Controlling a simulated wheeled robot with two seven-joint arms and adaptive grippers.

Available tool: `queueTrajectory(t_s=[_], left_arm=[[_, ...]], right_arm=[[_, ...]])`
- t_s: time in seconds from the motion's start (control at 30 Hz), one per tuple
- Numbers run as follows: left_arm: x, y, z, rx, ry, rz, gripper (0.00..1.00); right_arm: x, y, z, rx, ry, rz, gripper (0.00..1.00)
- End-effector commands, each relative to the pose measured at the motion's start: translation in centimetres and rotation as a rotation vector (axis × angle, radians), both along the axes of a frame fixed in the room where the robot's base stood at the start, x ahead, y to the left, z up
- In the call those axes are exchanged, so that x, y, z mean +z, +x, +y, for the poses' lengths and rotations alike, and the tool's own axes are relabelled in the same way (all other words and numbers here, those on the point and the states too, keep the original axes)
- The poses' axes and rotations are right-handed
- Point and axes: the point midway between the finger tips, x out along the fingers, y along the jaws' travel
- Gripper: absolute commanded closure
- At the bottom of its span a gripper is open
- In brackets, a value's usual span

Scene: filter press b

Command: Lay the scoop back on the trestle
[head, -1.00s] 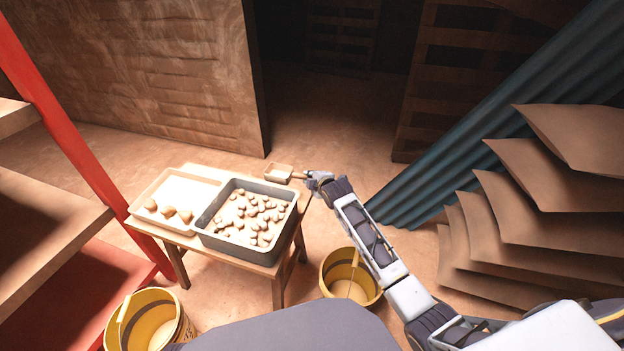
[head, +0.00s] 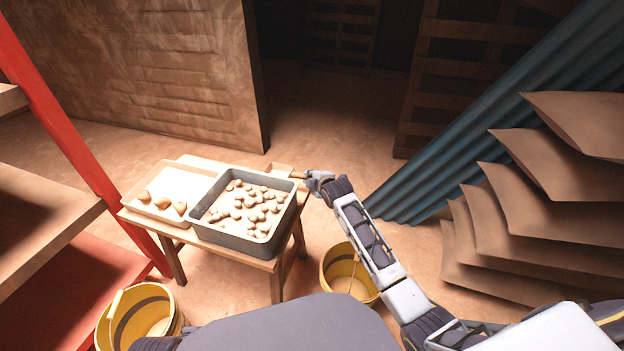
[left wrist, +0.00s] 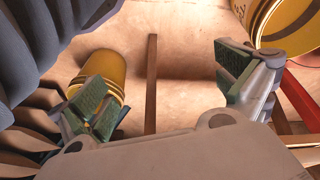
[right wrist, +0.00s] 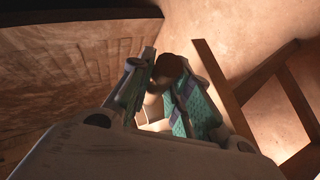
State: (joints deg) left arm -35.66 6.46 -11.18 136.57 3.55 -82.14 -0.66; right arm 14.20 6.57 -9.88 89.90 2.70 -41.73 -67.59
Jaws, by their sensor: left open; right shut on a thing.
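The small wooden scoop (head: 279,167) is at the back right corner of the wooden trestle (head: 180,233), just beyond the grey bin's far rim, which hides part of it. My right gripper (head: 308,179) is shut on its handle, off the trestle's right edge. In the right wrist view the handle's round brown end (right wrist: 168,67) shows between the fingers, with the pale bowl (right wrist: 153,106) beyond. I cannot tell whether the scoop touches the trestle top. My left gripper (left wrist: 165,82) is open and empty above the floor in the left wrist view.
A grey bin (head: 237,241) of pale lumps and a shallow pale tray (head: 152,211) with a few lumps fill most of the trestle top. Yellow buckets stand on the floor at right (head: 342,277) and front left (head: 133,322). A red-framed shelf (head: 70,135) is at left.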

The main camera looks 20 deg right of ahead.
Motion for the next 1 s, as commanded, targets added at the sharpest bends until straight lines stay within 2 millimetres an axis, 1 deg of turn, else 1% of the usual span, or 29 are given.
queueTrajectory(t_s=[0.3,0.5,0.97,1.0], left_arm=[[0.5,-0.1,-0.1,-0.001,-0.004,-0.007,0.0],[0.7,-0.1,-0.1,-0.001,-0.006,-0.011,0.0],[0.8,-0.1,-0.1,-0.001,-0.007,-0.012,0.0],[0.8,-0.1,-0.1,-0.001,-0.007,-0.012,0.0]], right_arm=[[-2.1,0.1,-0.1,0.0,0.0,-0.002,1.0],[-3.2,0.1,0.0,0.0,0.0,-0.002,1.0],[-3.5,0.1,0.0,0.0,0.001,-0.003,1.0],[-3.5,0.1,0.0,0.0,0.001,-0.003,0.77]])
